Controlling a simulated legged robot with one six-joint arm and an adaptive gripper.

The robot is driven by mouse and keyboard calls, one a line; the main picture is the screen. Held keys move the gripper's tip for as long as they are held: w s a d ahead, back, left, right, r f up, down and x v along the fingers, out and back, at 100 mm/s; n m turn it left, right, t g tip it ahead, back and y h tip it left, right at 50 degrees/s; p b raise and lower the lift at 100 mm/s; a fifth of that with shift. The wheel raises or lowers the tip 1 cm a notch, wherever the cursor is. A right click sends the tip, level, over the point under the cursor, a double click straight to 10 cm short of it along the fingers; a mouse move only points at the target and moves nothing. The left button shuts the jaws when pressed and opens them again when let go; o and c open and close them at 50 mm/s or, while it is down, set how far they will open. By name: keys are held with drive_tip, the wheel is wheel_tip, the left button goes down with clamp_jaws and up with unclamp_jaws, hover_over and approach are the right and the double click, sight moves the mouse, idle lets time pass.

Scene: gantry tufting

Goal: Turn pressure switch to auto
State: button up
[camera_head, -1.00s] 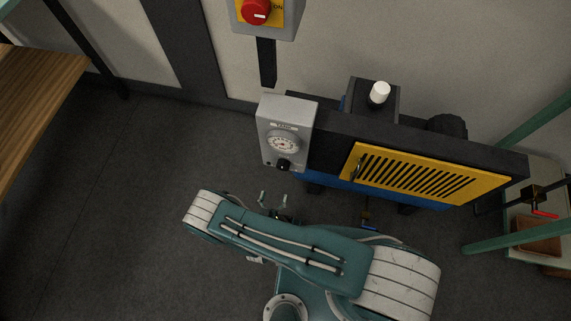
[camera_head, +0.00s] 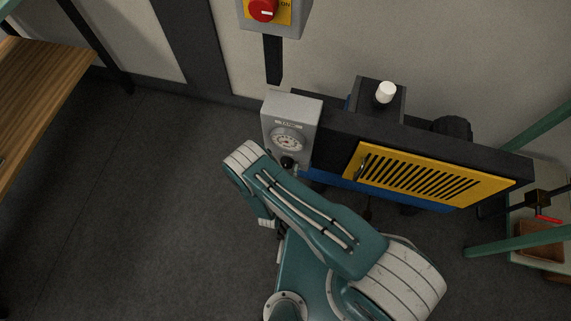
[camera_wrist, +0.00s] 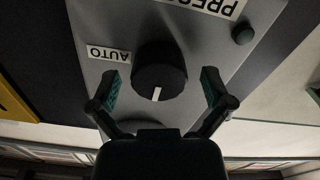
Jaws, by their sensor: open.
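The pressure switch is a round black knob (camera_wrist: 160,65) with a white pointer line, on a grey panel (camera_wrist: 225,60). In the wrist view the pointer aims down the picture, while the upside-down AUTO label (camera_wrist: 108,54) lies to the knob's left. My gripper (camera_wrist: 160,77) is open, with one finger on each side of the knob and visible gaps between fingers and knob. In the head view the knob (camera_head: 287,163) sits low on the grey box (camera_head: 291,105), below a round gauge (camera_head: 287,141). My arm hides most of the gripper there.
A blue and black machine with a yellow vented panel (camera_head: 430,176) stands right of the box. A red switch (camera_head: 263,9) on a yellow plate is above it. A wooden bench (camera_head: 35,85) is at the left. The dark floor (camera_head: 120,220) left of my arm is clear.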

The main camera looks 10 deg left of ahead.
drive_tip(key=shift+c, duration=0.3)
drive_tip(key=c, duration=1.1)
